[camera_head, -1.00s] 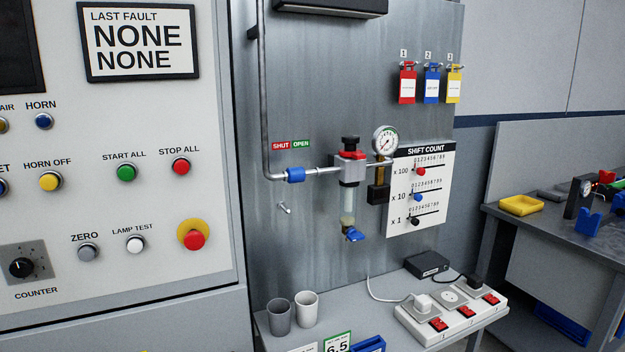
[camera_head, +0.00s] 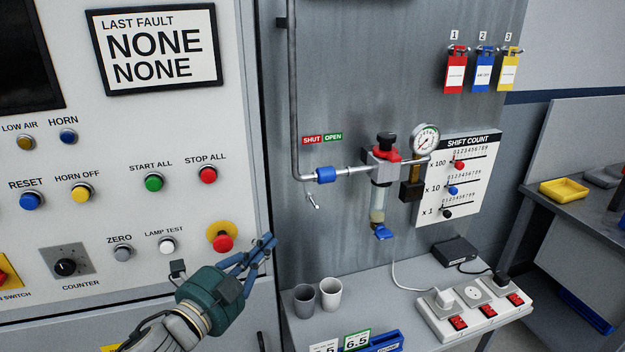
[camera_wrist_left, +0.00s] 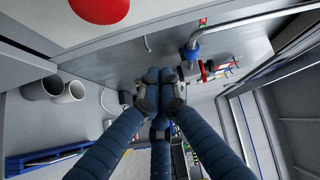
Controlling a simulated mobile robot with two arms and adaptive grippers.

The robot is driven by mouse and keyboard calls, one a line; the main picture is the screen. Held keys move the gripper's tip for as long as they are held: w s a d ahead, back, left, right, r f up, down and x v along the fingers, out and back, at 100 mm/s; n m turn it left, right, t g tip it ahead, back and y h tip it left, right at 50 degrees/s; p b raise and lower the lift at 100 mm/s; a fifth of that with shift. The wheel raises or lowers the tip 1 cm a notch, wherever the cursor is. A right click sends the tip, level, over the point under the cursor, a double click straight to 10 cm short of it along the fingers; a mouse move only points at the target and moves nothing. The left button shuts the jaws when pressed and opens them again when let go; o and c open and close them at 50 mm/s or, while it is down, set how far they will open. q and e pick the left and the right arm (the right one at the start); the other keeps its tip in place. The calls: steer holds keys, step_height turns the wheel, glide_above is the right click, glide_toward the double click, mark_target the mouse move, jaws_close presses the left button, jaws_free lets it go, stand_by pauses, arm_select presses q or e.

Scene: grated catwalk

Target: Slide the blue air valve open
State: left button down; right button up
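The blue air valve (camera_head: 327,174) is a blue sleeve on the horizontal pipe, near the pipe's left bend. A red and green SHUT/OPEN label (camera_head: 322,139) is on the panel above it. The blue sleeve also shows in the left wrist view (camera_wrist_left: 191,52), beyond the fingertips. My left gripper (camera_head: 268,242) is in front of the cabinet's right edge, below and left of the valve and apart from it. In the left wrist view its fingertips (camera_wrist_left: 160,95) are together, with nothing visible between them. My right gripper is in neither view.
A red stop button on yellow (camera_head: 222,242) is close to my left gripper. A small hook (camera_head: 313,201) sticks out below the valve. A regulator (camera_head: 382,165) with a gauge is to the right. Two cups (camera_head: 328,292) and a power strip (camera_head: 475,312) stand on the shelf below.

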arm_select(q)
step_height(320, 180, up, 4)
steer(key=d+m+h, duration=0.1)
steer(key=m+h, duration=0.2)
steer(key=m, duration=0.2)
steer(key=p, duration=0.6)
glide_toward(320, 183)
steer(key=shift+g, duration=0.3)
steer(key=x, duration=0.6)
steer(key=shift+r, duration=0.25)
steer(key=shift+w+d, duration=0.2)
steer(key=shift+w, duration=0.2)
steer(key=shift+f, duration=0.1)
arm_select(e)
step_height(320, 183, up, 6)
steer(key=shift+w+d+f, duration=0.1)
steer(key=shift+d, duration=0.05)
